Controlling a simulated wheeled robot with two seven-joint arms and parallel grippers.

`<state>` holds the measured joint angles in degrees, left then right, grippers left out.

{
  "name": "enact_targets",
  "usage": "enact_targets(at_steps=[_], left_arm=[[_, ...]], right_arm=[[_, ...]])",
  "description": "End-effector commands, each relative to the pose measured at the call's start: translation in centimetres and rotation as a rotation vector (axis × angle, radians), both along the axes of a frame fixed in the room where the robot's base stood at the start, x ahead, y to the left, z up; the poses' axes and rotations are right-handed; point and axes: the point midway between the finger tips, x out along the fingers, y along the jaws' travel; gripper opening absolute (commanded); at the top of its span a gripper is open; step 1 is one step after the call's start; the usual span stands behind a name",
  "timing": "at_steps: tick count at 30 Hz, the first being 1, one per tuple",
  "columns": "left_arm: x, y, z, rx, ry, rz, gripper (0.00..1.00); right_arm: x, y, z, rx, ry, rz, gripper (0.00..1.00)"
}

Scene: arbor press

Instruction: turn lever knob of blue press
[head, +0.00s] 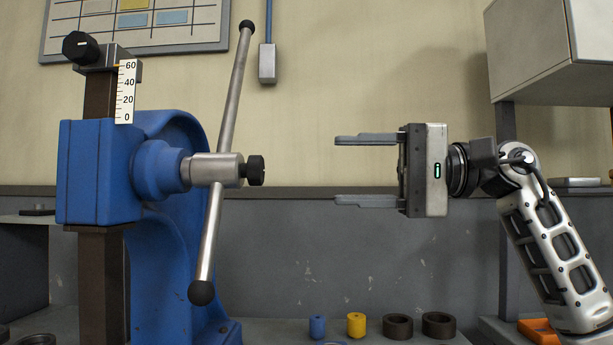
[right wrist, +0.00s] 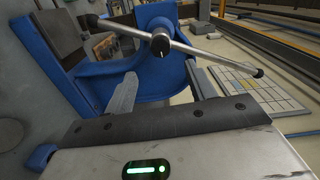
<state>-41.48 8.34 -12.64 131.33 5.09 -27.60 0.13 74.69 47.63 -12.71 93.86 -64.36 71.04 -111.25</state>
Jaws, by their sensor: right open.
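The blue press (head: 175,260) stands at the left of the head view, and its blue body also shows in the right wrist view (right wrist: 155,75). A steel lever bar (head: 233,95) crosses its hub (head: 212,169), tilted slightly from upright. A black ball knob (head: 247,25) caps the upper end and another black knob (head: 201,292) the lower end. In the right wrist view the bar (right wrist: 205,55) lies beyond the fingers. My right gripper (head: 340,170) is open and empty, to the right of the hub and apart from the lever, fingers pointing left. My left gripper is not in view.
A blue cylinder (head: 317,327), a yellow cylinder (head: 356,325) and two dark rings (head: 398,327) stand on the bench below my right gripper. A grey cabinet (head: 545,50) hangs at the upper right. The space between gripper and lever is clear.

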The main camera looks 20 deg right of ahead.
Motion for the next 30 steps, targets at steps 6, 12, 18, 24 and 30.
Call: enact_targets(at_steps=[6, 12, 18, 24, 30], left_arm=[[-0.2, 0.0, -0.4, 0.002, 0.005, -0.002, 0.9], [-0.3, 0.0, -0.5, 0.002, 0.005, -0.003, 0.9], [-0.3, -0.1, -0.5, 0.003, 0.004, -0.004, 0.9], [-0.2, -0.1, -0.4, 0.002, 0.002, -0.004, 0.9], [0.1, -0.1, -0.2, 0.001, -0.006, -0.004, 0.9]], right_arm=[[-1.4, -3.5, 0.0, 0.001, 0.001, -0.002, 0.55], [-1.9, -4.5, 0.0, 0.0, 0.0, 0.0, 0.55], [-1.9, -4.5, 0.0, 0.0, -0.001, 0.001, 0.55], [-1.9, -4.5, 0.0, 0.0, 0.0, 0.001, 0.55], [-1.9, -4.5, 0.0, 0.0, -0.001, 0.001, 0.55]])
